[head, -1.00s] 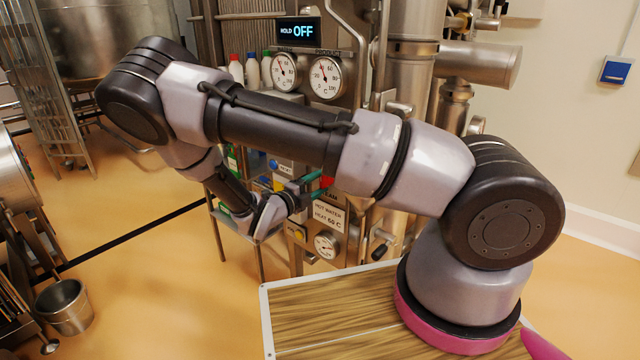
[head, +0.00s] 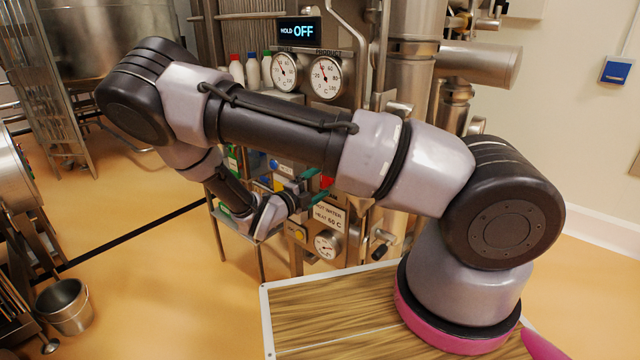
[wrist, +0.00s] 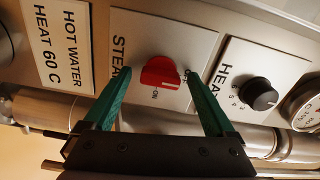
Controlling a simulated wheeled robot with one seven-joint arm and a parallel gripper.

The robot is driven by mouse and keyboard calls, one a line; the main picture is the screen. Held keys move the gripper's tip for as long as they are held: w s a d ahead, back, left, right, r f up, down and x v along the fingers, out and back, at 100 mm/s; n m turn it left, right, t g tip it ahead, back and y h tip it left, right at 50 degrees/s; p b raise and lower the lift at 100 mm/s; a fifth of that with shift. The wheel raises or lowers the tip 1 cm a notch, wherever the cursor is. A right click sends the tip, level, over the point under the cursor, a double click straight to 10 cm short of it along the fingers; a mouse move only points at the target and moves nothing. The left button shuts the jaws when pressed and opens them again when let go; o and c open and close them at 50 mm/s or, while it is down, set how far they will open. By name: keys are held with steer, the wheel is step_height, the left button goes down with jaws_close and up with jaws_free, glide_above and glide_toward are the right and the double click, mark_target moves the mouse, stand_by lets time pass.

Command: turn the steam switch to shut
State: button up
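The steam switch is a red rotary knob (wrist: 161,73) on a pale plate lettered "STEAM", in the middle of the wrist view. Its white mark points to the lower right, between the "ON" lettering and a partly hidden label at the right. My gripper (wrist: 165,85) is open, with one green finger on each side of the knob in the picture. I cannot tell whether either finger touches it. In the head view my gripper (head: 312,192) is at the panel, and the red knob (head: 326,181) shows just beside its fingers, partly hidden by my arm.
A black "HEAT" knob (wrist: 258,94) and a gauge (wrist: 304,100) lie right of the switch in the wrist view. A "HOT WATER HEAT 60 C" label (wrist: 56,45) is at left. Pipes (wrist: 160,119) run close beside the panel. A display (head: 298,31) reads "HOLD OFF".

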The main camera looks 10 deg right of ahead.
steer(key=v, duration=1.1)
stand_by(0.4)
